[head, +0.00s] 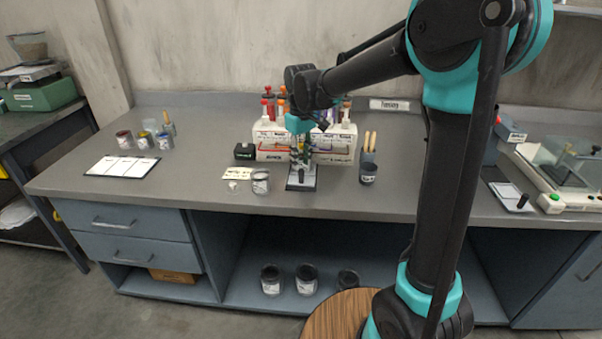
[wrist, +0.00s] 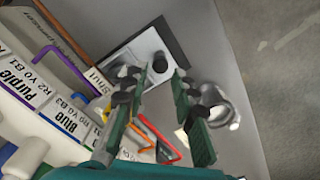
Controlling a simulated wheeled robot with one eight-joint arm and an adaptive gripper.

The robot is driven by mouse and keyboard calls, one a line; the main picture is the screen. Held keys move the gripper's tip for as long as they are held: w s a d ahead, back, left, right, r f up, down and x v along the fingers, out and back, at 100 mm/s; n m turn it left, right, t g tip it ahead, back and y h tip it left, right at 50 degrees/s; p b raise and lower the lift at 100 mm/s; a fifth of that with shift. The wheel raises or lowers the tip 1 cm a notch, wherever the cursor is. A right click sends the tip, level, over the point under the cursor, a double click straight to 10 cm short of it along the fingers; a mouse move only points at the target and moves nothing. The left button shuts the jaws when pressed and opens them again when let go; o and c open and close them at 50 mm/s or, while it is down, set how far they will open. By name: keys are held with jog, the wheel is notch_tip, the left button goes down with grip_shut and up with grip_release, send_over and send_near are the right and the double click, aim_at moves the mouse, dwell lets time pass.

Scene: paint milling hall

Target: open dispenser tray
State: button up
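The dispenser (head: 268,140) is a white unit with coloured bottles on top, standing against the back of the bench. Its white labelled face (wrist: 35,85) also shows in the wrist view, with coloured bent rods along it. A pale plate with a dark border (head: 302,183), which looks like the tray, lies at its front; it also shows in the wrist view (wrist: 118,62). A black knob (wrist: 159,62) shows near my fingertips. My gripper (wrist: 163,77) is open, its two green fingers apart, pointing at the plate. I cannot tell whether the fingers touch the knob.
A small can (head: 261,182) stands left of the plate, close to my right finger in the wrist view (wrist: 222,108). A black box (head: 244,151) sits left of the dispenser.

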aim_at(301, 169)
jog(key=shift+f, duration=2.65)
jog(key=shift+c, duration=0.4)
grip_shut()
